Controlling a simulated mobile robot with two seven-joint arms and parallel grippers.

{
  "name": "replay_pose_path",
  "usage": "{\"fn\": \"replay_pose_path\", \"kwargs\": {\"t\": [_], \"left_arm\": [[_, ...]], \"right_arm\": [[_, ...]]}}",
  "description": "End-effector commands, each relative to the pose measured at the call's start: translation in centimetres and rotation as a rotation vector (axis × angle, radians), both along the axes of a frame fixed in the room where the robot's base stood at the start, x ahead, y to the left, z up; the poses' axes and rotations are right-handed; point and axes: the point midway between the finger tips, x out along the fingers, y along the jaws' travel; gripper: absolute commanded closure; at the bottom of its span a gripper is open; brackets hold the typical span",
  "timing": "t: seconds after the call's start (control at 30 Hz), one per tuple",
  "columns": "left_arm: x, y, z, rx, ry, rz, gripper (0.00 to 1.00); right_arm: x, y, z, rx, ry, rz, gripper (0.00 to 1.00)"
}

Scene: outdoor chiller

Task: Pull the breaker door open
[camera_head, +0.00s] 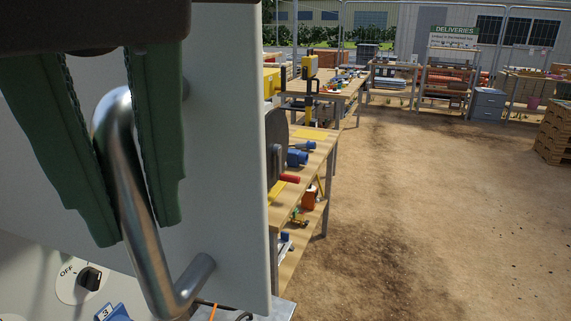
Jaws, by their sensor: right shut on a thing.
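The breaker door (228,130) is a pale grey panel filling the left of the view, seen close up. Its lower edge stands clear of the panel behind it, so it appears partly open. A bent metal bar handle (158,262) is fixed to the door. My right gripper (138,225) comes down from the top left, with its two green fingers on either side of the handle bar, shut on it. My left gripper is not in view.
Below the door a panel shows a rotary switch (90,278) marked OFF and a blue part (113,312). A wooden workbench (309,158) with tools stands just right of the door. Open dirt ground (430,210) lies to the right, with shelves and a deliveries sign (454,36) farther back.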

Motion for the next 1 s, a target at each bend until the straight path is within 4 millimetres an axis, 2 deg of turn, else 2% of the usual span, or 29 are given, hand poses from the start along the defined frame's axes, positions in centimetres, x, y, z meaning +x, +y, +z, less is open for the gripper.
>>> {"fn": "replay_pose_path", "kwargs": {"t": [0.27, 0.3, 0.57, 0.83, 1.0], "left_arm": [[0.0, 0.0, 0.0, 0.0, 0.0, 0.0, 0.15], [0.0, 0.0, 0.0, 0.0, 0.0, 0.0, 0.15], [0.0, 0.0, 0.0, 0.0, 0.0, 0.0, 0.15], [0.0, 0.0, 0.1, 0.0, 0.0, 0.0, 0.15], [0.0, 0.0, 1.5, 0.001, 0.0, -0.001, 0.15]], "right_arm": [[0.0, 0.1, 0.0, 0.002, -0.001, 0.004, 1.0], [0.0, 0.1, 0.0, 0.001, -0.002, 0.003, 0.79], [0.0, 0.0, 0.0, 0.0, 0.0, 0.001, 0.5], [0.0, 0.0, 0.2, 0.0, 0.0, 0.001, 0.5], [0.2, -0.4, 1.8, 0.001, 0.0, 0.006, 0.5]]}}
